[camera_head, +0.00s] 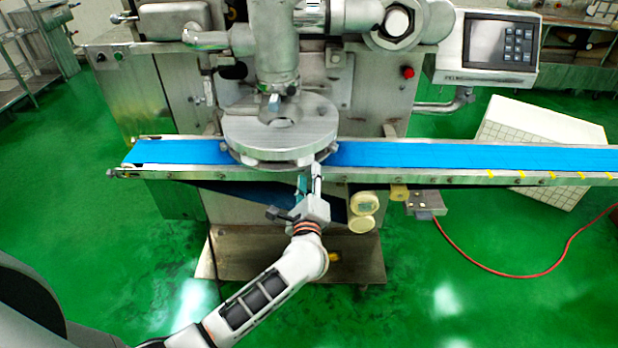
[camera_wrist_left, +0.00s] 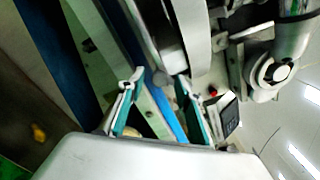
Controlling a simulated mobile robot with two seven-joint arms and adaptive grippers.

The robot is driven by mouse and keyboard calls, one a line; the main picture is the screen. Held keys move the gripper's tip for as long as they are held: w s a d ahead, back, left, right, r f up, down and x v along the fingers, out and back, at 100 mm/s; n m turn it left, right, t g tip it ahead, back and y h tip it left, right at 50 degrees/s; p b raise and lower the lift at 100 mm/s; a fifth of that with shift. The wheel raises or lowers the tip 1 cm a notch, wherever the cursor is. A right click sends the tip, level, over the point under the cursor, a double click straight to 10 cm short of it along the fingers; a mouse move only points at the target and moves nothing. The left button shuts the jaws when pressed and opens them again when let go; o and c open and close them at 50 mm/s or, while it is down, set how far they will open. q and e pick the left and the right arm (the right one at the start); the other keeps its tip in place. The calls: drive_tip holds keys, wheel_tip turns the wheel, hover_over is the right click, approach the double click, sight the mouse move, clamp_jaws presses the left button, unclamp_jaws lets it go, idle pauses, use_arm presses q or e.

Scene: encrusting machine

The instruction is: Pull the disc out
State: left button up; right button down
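The disc (camera_head: 280,128) is a thick, round grey metal piece. It sits under the machine's vertical nozzle column (camera_head: 275,50) and above the blue conveyor belt. In the left wrist view a curved metal part at the top, likely the disc (camera_wrist_left: 195,35), shows only in part. My left gripper (camera_head: 309,176) is just in front of the disc's near lower edge, at the conveyor's front rail. In the left wrist view its two teal-lined fingers (camera_wrist_left: 160,88) stand apart with nothing clearly held between them. Whether a fingertip touches the disc is unclear. My right gripper is in neither view.
The blue conveyor (camera_head: 450,156) runs left and right of the disc, with a metal front rail. Cream rollers (camera_head: 363,212) and a small metal box (camera_head: 426,203) hang below the rail. A control panel (camera_head: 488,48) stands at the upper right. Green floor in front is mostly clear.

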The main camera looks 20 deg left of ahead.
use_arm(q)
clamp_jaws()
drive_tip(key=shift+s+d+f, duration=0.1)
drive_tip(key=shift+s+d, duration=0.05)
drive_tip(key=shift+s, duration=0.3)
drive_tip(key=b+v, duration=0.5)
drive_tip(key=v, duration=1.7)
drive_tip(key=shift+s, duration=0.15)
